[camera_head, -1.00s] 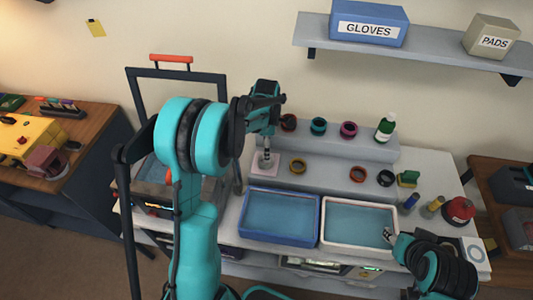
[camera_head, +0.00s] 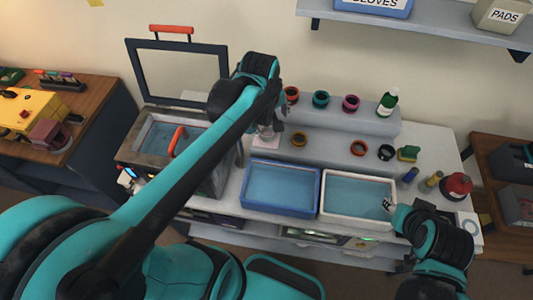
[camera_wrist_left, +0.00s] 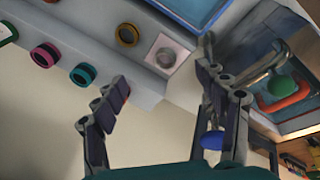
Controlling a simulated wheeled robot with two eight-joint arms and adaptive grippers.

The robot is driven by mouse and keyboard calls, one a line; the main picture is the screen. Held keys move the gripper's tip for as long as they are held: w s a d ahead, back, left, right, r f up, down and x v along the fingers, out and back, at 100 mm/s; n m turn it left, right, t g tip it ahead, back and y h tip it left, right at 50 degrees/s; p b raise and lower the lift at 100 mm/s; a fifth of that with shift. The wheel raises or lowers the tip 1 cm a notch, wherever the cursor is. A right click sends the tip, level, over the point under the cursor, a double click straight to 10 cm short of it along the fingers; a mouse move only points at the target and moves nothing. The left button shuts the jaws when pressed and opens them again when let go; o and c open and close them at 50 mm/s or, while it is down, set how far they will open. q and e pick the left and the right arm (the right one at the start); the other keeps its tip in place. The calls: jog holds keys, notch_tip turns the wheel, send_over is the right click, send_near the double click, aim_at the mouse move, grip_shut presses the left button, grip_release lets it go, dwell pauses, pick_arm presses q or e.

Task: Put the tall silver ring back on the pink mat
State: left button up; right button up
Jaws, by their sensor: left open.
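The pink mat (camera_wrist_left: 180,44) shows in the left wrist view with a round silver-grey ring (camera_wrist_left: 166,57) standing on it. In the head view the mat (camera_head: 263,143) is largely hidden by my left arm. My left gripper (camera_wrist_left: 163,72) is open, its fingers spread apart with nothing between them; the ring and mat lie beyond the fingertips. In the head view the left gripper's fingers are mostly hidden behind the arm. My right gripper (camera_head: 388,204) is low over the white tray's right side, too small to tell its opening.
Coloured rings, including teal (camera_head: 321,99), magenta (camera_head: 351,103) and yellow (camera_head: 299,139), sit on the stepped grey stand. A blue tray (camera_head: 282,215) and white tray (camera_head: 323,208) are in front. An open-lidded bath with a red handle (camera_head: 178,140) stands left.

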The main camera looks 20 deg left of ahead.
pick_arm(q)
jog(key=s+d+f+m+t, duration=0.1)
jog(key=s+d+m+t, duration=0.2)
jog(key=s+m, duration=0.7)
jog(key=shift+s+d+f+m+t, duration=0.25)
jog(key=shift+s+d+m+t, duration=0.1)
jog(key=shift+m, duration=0.45)
